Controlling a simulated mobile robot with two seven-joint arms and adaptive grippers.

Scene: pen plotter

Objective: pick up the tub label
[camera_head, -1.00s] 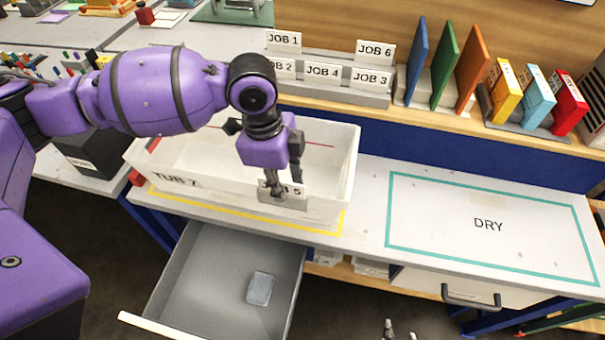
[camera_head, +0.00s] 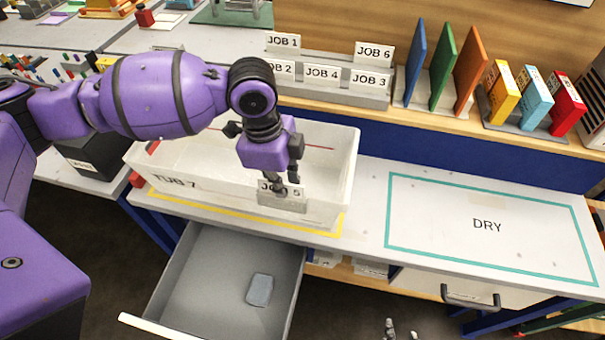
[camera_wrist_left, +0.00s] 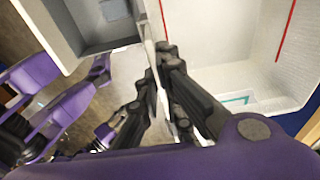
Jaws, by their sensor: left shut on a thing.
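The tub label, a white card reading JOB 5 (camera_head: 297,190), is upright in a grey holder (camera_head: 282,204) on the front wall of the white tub marked TUB 7 (camera_head: 200,188). My left gripper (camera_head: 279,188) points down from above and is shut on the card, hiding the middle of its text. In the left wrist view, my left gripper (camera_wrist_left: 161,70) has its fingers on either side of a thin white edge. My right gripper (camera_head: 400,332) shows only as two fingertips, apart, at the bottom edge of the head view.
Below the tub is an open grey drawer (camera_head: 215,280) with a grey-blue block (camera_head: 260,290) in it. A rack of JOB cards (camera_head: 330,90) stands behind. The DRY area (camera_head: 440,230) at right is clear. Coloured boards (camera_head: 443,68) stand on the back shelf.

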